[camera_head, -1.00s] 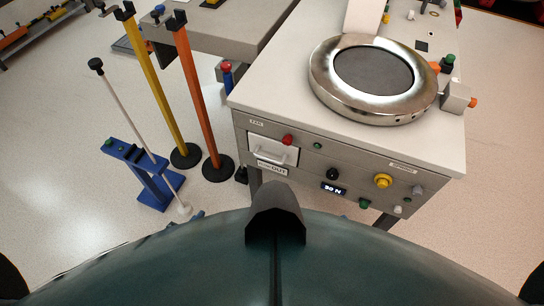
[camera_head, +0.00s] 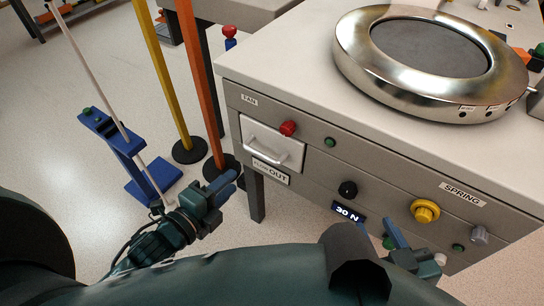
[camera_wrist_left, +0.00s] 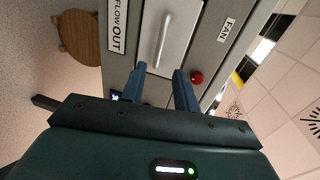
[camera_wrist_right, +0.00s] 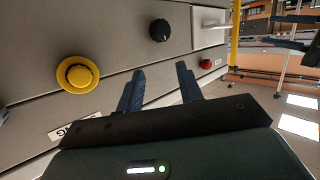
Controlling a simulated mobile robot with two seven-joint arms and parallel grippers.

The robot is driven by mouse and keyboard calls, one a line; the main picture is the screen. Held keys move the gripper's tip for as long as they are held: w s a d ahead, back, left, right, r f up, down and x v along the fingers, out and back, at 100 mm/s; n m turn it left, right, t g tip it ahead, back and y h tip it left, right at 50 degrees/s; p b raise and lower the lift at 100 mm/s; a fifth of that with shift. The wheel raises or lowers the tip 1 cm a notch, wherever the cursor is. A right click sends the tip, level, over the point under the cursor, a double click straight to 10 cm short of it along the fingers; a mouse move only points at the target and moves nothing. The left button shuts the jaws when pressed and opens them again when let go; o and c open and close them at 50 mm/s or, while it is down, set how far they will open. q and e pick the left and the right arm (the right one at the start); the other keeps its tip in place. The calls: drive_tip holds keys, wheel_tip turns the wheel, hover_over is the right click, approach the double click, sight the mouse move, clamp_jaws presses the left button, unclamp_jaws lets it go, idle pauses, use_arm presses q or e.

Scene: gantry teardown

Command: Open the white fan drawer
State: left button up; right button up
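The white fan drawer (camera_head: 273,144) sits closed in the left part of the grey cabinet front, under the FAN label (camera_head: 249,100). Its bar handle (camera_head: 268,153) faces me. My left gripper (camera_head: 228,184) is left of and below the drawer, apart from it. In the left wrist view the open left fingers (camera_wrist_left: 160,85) point towards the drawer (camera_wrist_left: 168,35) and its handle (camera_wrist_left: 162,40), with nothing between them. My right gripper (camera_head: 385,232) is low in front of the cabinet's right part. In the right wrist view its fingers (camera_wrist_right: 160,82) are apart and empty.
A red button (camera_head: 288,128), a black knob (camera_head: 347,189) and a yellow knob (camera_head: 425,211) stick out of the cabinet front. A metal ring (camera_head: 430,60) lies on top. Yellow (camera_head: 160,70) and orange (camera_head: 197,80) posts and a blue stand (camera_head: 125,150) are at left.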

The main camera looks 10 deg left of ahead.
sight(261, 153)
use_arm(q)
drive_tip(key=shift+b+x, duration=1.4)
drive_tip(key=shift+x, duration=5.05)
use_arm(e)
drive_tip(key=shift+w+a+r+n+t+y, duration=0.15)
drive_tip(key=shift+a+n+t+y, duration=0.15)
drive_tip(key=shift+t, duration=0.25)
drive_tip(key=shift+w+a+n+t+y, duration=0.15)
drive_tip(key=shift+n+t+y, duration=0.15)
drive_tip(key=shift+t, duration=0.25)
use_arm(q)
drive_tip(key=shift+c, duration=0.3)
clamp_jaws()
